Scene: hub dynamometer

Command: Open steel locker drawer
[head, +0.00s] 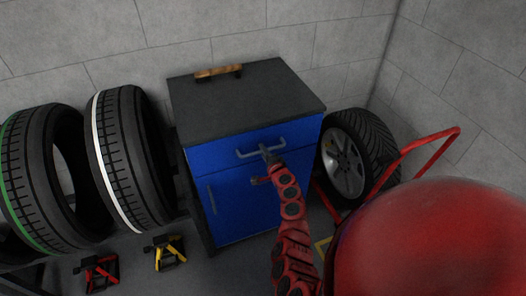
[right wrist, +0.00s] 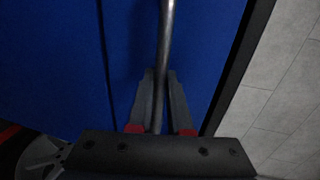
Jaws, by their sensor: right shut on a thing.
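The steel locker is a blue cabinet with a dark top (head: 250,100), standing against the back wall. Its drawer (head: 225,155) is the upper blue front, with a grey bar handle (head: 245,154). The drawer front looks flush with the cabinet. A door (head: 228,205) with an upright handle is below. My right gripper (head: 267,152) reaches the drawer handle from the front. In the right wrist view, the handle bar (right wrist: 167,30) runs between the two fingers of my right gripper (right wrist: 159,85), which is shut on it. My left gripper is not in view.
Tyres (head: 128,160) stand left of the locker, with a red jack stand (head: 98,273) and a yellow one (head: 168,252) on the floor. A wheel (head: 350,155) and a red tubular frame (head: 415,147) are on the right. A wooden-handled brush-like item (head: 218,71) lies on top.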

